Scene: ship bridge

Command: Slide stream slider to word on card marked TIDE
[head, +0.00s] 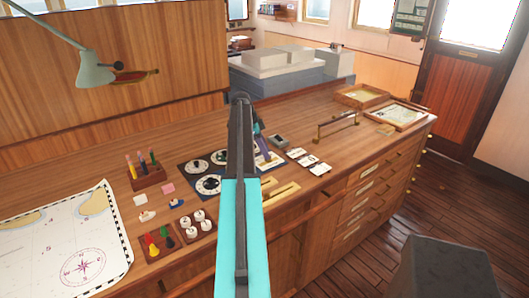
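A dark panel with several white round dials (208,185) lies on the wooden desk, left of my arm. A pale strip (270,161) shows just right of my arm, partly covered; I cannot tell whether it is the stream slider. Three small white cards (308,160) lie on the desk to the right. Their print is too small to read, so I cannot tell which is marked TIDE. My turquoise and grey arm reaches over the desk and hides part of the panel. My gripper (264,151) seems to be at the dark purple part behind the arm; its fingers are unclear.
A brass rail (336,124), a small grey box (278,141) and shallow trays (402,116) stand right. A lamp (95,70) hangs over the left side.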

